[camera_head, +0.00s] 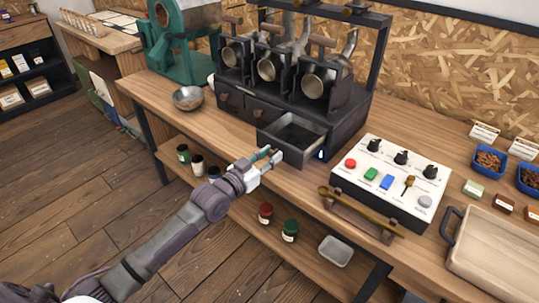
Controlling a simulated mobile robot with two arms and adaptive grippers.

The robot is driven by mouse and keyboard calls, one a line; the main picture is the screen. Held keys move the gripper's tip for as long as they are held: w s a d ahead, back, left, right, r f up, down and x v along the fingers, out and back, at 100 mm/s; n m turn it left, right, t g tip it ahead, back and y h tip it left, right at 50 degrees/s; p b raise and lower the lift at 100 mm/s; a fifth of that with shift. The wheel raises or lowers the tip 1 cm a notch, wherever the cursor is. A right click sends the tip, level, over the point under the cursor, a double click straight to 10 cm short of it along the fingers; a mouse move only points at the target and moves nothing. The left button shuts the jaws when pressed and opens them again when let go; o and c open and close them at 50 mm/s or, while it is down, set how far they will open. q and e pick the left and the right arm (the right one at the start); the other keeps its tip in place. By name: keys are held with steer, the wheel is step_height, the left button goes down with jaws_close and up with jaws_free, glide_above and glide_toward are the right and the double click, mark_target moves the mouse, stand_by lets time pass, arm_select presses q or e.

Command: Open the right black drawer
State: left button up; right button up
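The right black drawer (311,144) stands pulled out from under the black roaster unit (345,112), and its empty-looking dark inside shows from above. My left gripper (273,156) is at the drawer's front face, with its fingertips against or very close to it. The fingers cover the place of the handle, so I cannot tell whether they are closed on it. The closed drawer front (231,101) to the left is flush with the unit. My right gripper is not in view.
A control box (385,205) with knobs and coloured buttons stands right of the drawer, with a brass scoop-like tool (355,209) along its front. A metal bowl (188,98) sits to the left. A wooden tray (495,250) lies at the right. Jars (290,230) stand on the shelf below.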

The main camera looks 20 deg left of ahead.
arm_select(q)
steer(key=o, duration=0.3)
steer(key=v, duration=1.2)
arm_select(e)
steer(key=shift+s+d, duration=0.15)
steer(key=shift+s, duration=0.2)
